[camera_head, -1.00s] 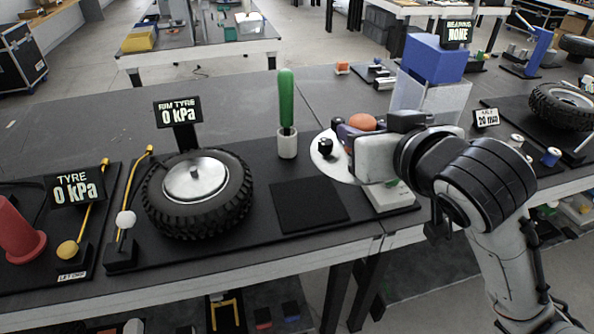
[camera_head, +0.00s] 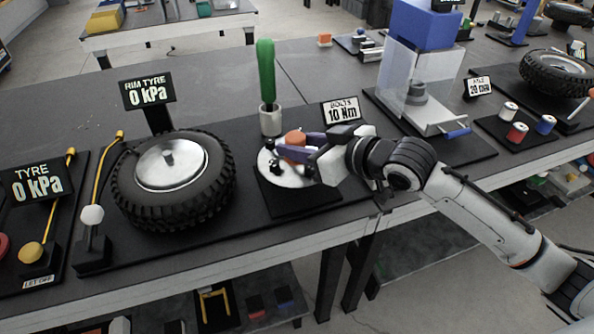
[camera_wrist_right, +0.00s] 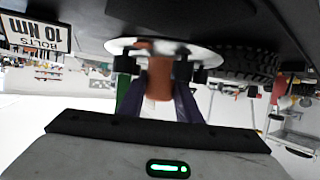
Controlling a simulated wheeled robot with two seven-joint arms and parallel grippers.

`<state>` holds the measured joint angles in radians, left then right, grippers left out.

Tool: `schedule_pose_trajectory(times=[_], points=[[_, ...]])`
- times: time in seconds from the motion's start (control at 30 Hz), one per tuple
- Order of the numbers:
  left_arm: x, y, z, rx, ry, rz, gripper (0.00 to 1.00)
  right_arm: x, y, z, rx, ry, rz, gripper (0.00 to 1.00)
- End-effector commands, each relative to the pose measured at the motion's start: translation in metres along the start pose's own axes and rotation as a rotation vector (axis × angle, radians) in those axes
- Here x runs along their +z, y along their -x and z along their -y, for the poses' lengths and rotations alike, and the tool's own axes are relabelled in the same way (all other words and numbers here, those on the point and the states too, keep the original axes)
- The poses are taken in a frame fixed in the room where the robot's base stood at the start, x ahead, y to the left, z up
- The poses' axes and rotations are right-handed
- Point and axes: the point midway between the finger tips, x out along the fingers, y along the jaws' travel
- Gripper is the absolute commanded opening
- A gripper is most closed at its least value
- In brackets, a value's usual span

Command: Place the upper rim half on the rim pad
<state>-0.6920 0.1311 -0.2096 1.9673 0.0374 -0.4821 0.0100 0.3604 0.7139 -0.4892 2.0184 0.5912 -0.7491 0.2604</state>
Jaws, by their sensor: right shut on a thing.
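The upper rim half is a pale round disc (camera_head: 268,172) with black bolts and an orange knob (camera_head: 295,138) at its middle. My right gripper (camera_head: 300,147) is shut on the knob, its purple fingers on either side. The dark square rim pad (camera_head: 300,205) lies under the disc, its front part showing. The disc looks level and low over the pad; I cannot tell whether they touch. In the right wrist view, the fingers (camera_wrist_right: 163,95) grip the knob (camera_wrist_right: 160,78) and the disc (camera_wrist_right: 207,54) lies close to the dark surface. My left gripper is out of view.
A tyre with a silver rim (camera_head: 172,165) stands just left of the pad. A green-handled tool (camera_head: 266,80) stands in a white holder behind it. The "BOLTS 10 Nm" sign (camera_head: 342,112) and a clear-walled press (camera_head: 425,75) are to the right.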

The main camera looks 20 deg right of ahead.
Motion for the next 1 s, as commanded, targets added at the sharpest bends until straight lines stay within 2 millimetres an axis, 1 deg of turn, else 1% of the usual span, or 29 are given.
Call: schedule_pose_trajectory(times=[0.13,0.3,0.4,0.87,0.9,0.97,1.0], points=[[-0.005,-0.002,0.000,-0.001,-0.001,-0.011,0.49,0.011,-0.005,0.001,-0.001,0.000,-0.005,0.00],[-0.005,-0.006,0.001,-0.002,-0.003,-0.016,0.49,0.037,-0.016,0.000,0.000,0.000,-0.004,0.00],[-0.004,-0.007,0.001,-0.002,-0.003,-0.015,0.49,0.047,-0.020,0.000,0.000,0.000,-0.005,0.00],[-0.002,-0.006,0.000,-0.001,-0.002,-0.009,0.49,0.054,-0.023,0.000,0.000,0.002,-0.006,0.00],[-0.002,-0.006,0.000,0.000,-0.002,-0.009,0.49,0.056,-0.023,0.000,0.001,0.001,-0.001,0.38],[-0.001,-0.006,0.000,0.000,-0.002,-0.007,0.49,0.056,-0.023,0.000,0.000,0.001,-0.001,0.48],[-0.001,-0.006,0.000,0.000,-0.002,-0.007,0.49,0.056,-0.023,0.000,0.000,0.001,-0.001,0.50]])
